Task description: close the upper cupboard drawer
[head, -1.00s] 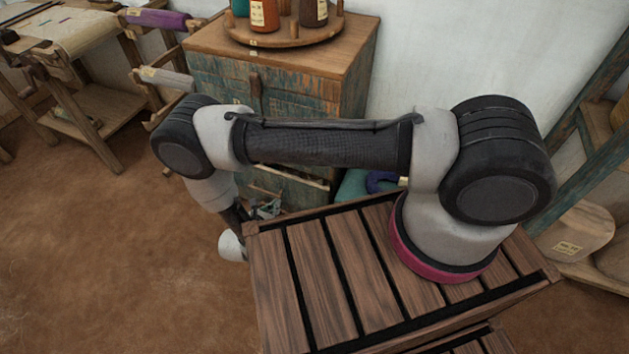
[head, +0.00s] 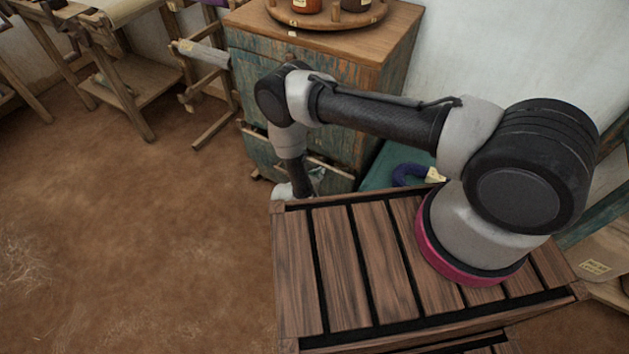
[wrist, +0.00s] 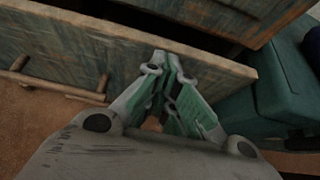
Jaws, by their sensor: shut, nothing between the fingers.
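The painted wooden cupboard (head: 340,90) stands behind my arm in the head view. A drawer low on it stands out, its pale rim (head: 330,167) showing beside my forearm; my arm hides much of the cupboard's front, and I cannot tell the upper drawer's state there. In the wrist view a worn, blue-green drawer front (wrist: 60,48) stands out from the cupboard, with a dark gap behind its top edge. Its wooden bar handle (wrist: 50,88) is at left. My gripper (wrist: 165,68) is shut and empty, its tips over that front; I cannot tell whether they touch. It shows small in the head view (head: 297,191).
A round tray (head: 328,14) with bottles stands on the cupboard. A teal box (head: 378,172) with a dark blue ring (head: 408,174) sits right of the drawer. A wooden loom frame (head: 205,90) stands left. The brown floor (head: 150,240) in front is open.

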